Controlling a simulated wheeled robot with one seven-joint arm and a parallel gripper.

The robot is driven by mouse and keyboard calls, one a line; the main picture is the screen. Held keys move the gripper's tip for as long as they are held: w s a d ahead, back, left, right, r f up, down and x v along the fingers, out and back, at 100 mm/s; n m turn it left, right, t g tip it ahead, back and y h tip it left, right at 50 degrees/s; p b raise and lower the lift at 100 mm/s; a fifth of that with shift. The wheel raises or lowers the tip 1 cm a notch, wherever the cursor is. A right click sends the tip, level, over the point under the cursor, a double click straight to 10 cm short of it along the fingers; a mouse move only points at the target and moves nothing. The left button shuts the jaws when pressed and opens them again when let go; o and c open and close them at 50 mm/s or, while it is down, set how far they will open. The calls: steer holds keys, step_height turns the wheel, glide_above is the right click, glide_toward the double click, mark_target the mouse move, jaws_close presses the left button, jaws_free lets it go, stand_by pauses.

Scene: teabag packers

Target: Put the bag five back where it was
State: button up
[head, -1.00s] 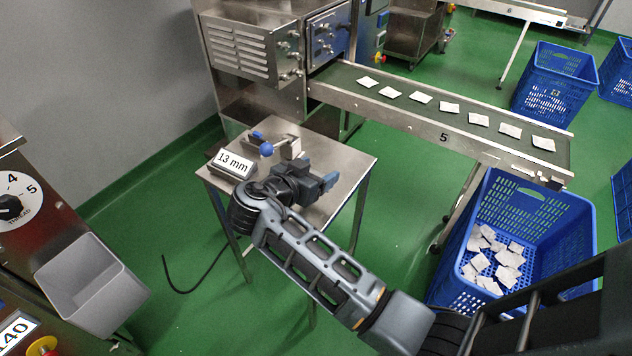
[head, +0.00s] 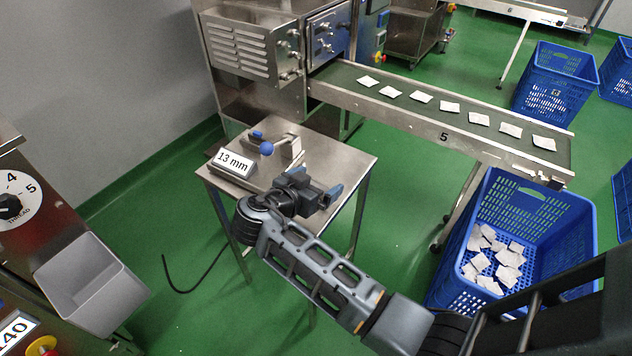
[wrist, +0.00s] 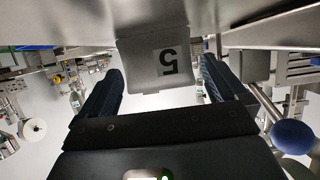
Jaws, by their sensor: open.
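A pale bag marked "5" (wrist: 158,78) shows upside down between the fingers in the wrist view. My gripper (wrist: 160,88) is open, with one dark finger on each side of the bag and a visible gap on both sides. In the head view my gripper (head: 317,183) is over the right part of the small steel table (head: 345,153). The bag cannot be made out in the head view.
A gauge with a "13 mm" display (head: 233,163) and a blue ball knob (head: 266,148) stands left of my gripper. Conveyor 5 (head: 400,112) carries several bags. A blue crate (head: 583,225) with several bags stands at its end.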

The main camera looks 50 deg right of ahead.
steer(key=shift+r, duration=0.15)
steer(key=v, duration=1.2)
steer(key=shift+b, duration=0.45)
